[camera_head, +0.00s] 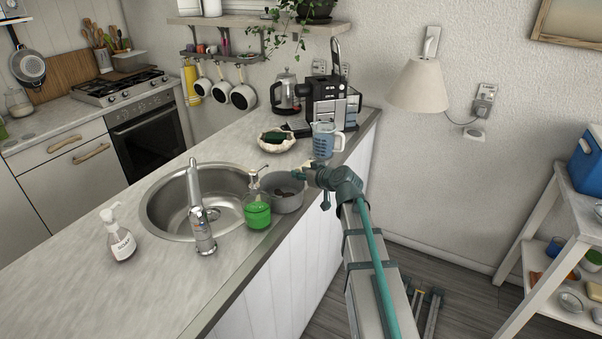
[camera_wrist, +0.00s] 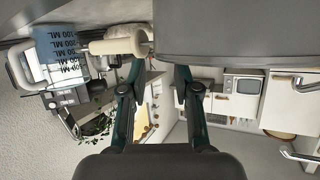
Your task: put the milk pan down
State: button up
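The milk pan (camera_head: 285,199) is a small grey pot near the counter's front edge, between the green soap bottle and my gripper. It looks upright; I cannot tell whether its base touches the counter. In the wrist view its grey wall (camera_wrist: 240,30) fills the top right, and its cream handle (camera_wrist: 115,46) points left. My gripper (camera_head: 306,172) is just right of the pan. In the wrist view its two fingers (camera_wrist: 158,78) are apart, with a clear gap between them. The handle lies beyond the left fingertip, and nothing visible is clamped.
A sink (camera_head: 160,207) with a tap (camera_head: 200,215) and a green soap bottle (camera_head: 257,209) are left of the pan. A measuring jug (camera_head: 323,141), a bowl (camera_head: 275,141) and a coffee machine (camera_head: 330,100) stand behind. The front-left counter (camera_head: 150,285) is clear.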

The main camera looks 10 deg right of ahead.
jog(key=f+b+v, duration=0.1)
jog(key=b+v, duration=0.2)
jog(key=v, duration=0.8)
jog(key=s+a+f+m+g, duration=0.1)
jog(key=s+a+f+g, duration=0.3)
jog(key=f, duration=0.9)
jog(key=s+f+m+g+h, duration=0.1)
jog(key=s+f+g, duration=0.1)
jog(key=s+f, duration=0.75)
jog(key=s+a+f+m+g, duration=0.1)
jog(key=s+a+f+g, duration=0.15)
jog(key=f, duration=1.25)
jog(key=s+f+g+h, duration=0.1)
jog(key=s+f+g, duration=0.2)
jog(key=s+f, duration=0.3)
jog(key=s+d+f+g+h, duration=0.1)
jog(key=s+f+g, duration=0.3)
jog(key=s, duration=1.3)
jog(key=s+d+f+m+g+h, duration=0.1)
jog(key=s+f+g+h, duration=0.1)
jog(key=s+f, duration=0.8)
jog(key=shift+s+g, duration=0.75)
jog(key=shift+s, duration=0.35)
